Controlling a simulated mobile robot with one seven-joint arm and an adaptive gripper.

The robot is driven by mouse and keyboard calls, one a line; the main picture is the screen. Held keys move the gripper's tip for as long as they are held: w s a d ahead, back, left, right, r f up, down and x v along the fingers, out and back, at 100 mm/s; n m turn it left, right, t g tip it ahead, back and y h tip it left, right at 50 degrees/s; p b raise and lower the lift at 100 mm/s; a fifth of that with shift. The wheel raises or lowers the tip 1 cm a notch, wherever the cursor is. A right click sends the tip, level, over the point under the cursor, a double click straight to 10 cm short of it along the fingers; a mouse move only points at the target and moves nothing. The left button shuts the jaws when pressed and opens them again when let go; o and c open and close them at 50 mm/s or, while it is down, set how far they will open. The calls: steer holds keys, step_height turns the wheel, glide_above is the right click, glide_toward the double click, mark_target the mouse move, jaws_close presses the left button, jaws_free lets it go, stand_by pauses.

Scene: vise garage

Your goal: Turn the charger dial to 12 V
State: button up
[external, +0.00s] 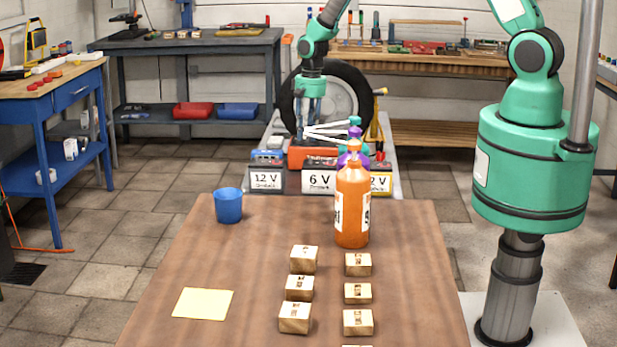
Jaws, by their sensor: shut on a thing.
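The charger (312,158) is an orange box on the grey bench beyond the brown table. My gripper (311,138) points straight down over it, with its fingers at the top of the box. It is shut on what appears to be the dial. The dial itself is too small and covered to make out, so its setting cannot be read. In front stand a 12 V sign (265,180) at left, a 6 V sign (318,180) in the middle, and a sign ending in "2 V" (381,182) at right, partly hidden by the orange bottle (352,208).
Pale rods or tools (340,131) and a purple-topped bottle (354,147) are close to the gripper's right. A tyre (345,95) stands behind. A blue cup (228,206), several wooden blocks (303,260) and a yellow sheet (203,304) are on the brown table (240,270).

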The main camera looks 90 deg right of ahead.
steer(key=shift+s+a+f, duration=0.15)
steer(key=o, duration=1.1)
steer(key=shift+r, duration=0.3)
steer(key=shift+r, duration=0.65)
steer(key=r, duration=1)
steer(key=shift+s+d+r, duration=0.1)
steer(key=shift+s+d, duration=0.1)
steer(key=shift+s, duration=0.05)
